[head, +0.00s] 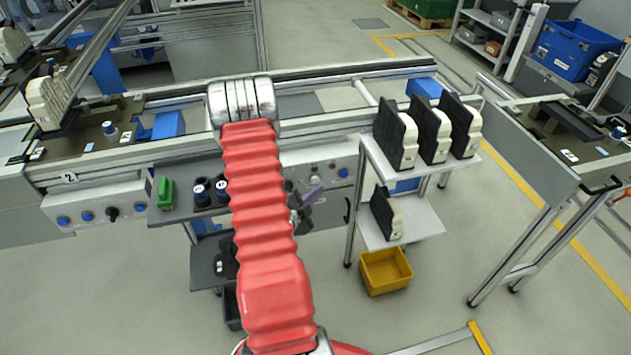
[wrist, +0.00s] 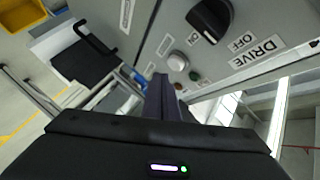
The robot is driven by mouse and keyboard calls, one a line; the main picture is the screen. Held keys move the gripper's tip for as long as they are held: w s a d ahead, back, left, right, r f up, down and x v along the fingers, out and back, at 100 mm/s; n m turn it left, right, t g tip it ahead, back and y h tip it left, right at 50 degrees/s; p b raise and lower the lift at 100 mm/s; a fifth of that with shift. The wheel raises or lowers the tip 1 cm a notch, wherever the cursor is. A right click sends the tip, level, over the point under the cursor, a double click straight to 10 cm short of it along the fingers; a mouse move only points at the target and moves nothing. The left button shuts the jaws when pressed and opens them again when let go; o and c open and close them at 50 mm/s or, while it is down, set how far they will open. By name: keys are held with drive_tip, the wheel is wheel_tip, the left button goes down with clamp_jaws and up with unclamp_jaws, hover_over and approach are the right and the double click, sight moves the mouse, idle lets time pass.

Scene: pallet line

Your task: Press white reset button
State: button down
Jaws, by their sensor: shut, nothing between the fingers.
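The white reset button (wrist: 177,60) is a small pale round cap on a grey control panel in the wrist view. My gripper (wrist: 160,80) is shut and empty. Its dark fingertips point at the panel, just below left of the white button in the picture; I cannot tell the gap in depth. In the head view my gripper (head: 316,191) is in front of the grey panel (head: 298,172), partly behind my red arm.
A "DRIVE OFF" label (wrist: 257,52) is right of the knob. In the head view, a shelf stand (head: 425,172) with black and cream parts is to the right, above a yellow bin (head: 386,271). A dark shelf (head: 190,210) with a green part is to the left.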

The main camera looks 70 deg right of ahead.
drive_tip(key=shift+s+a, duration=0.55)
drive_tip(key=shift+a, duration=0.4)
drive_tip(key=shift+s+a, duration=0.55)
drive_tip(key=shift+a, duration=0.35)
